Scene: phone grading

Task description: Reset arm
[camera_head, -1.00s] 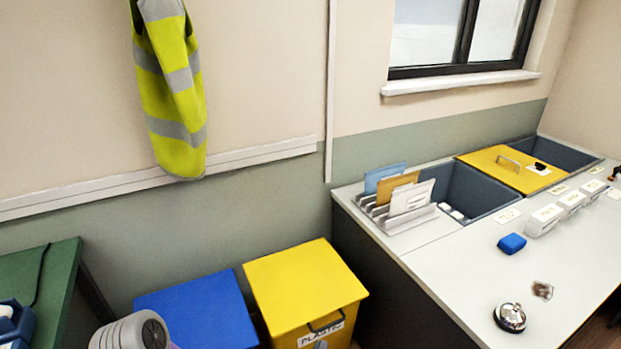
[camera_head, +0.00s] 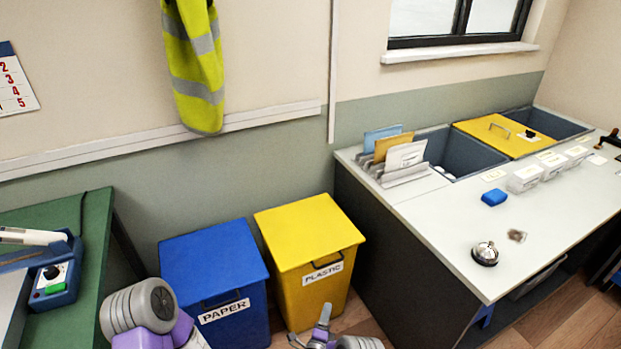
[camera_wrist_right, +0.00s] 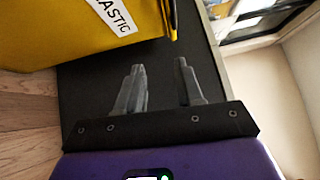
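My right gripper (camera_wrist_right: 160,68) shows in the right wrist view with its two grey fingers apart and nothing between them. In the head view it is at the bottom edge, partly cut off, in front of the yellow plastic bin (camera_head: 311,236). The same bin (camera_wrist_right: 75,35) fills the upper left of the right wrist view, beyond the fingers. A grey and purple link of my arm shows at the bottom left of the head view, in front of the blue paper bin (camera_head: 212,262). My left gripper is out of view.
A white-topped counter (camera_head: 440,225) stands at the right, with a bell (camera_head: 485,253), a blue block (camera_head: 494,197) and a sorter rack (camera_head: 405,175). A green table (camera_head: 97,225) with a blue device (camera_head: 52,283) stands at the left. Some wooden floor is clear in front of the counter.

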